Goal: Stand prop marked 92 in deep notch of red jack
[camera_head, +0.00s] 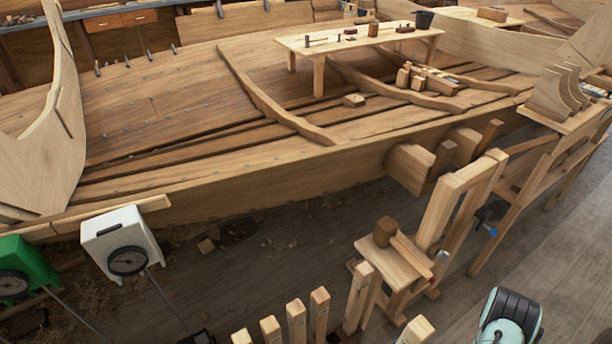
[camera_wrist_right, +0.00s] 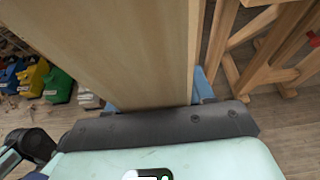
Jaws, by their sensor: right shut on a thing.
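My right gripper (camera_wrist_right: 155,104) is shut on a broad wooden prop (camera_wrist_right: 120,50), which fills much of the right wrist view and runs up out of it. No number shows on the held prop. I cannot make out a red jack in either view. In the head view a white jack (camera_head: 120,242) and a green jack (camera_head: 32,262) stand at the lower left, each with a dark round dial. Several upright wooden props (camera_head: 297,322) stand at the bottom; no marking is readable on them. My left gripper is out of view.
The clinker hull (camera_head: 230,190) spans the head view, with a small table (camera_head: 360,38) above its planking. A wooden trestle (camera_head: 440,215) with a block and mallet-like piece stands at right. Blue, yellow and green jacks (camera_wrist_right: 32,78) show at the wrist view's left. Floor between is mostly clear.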

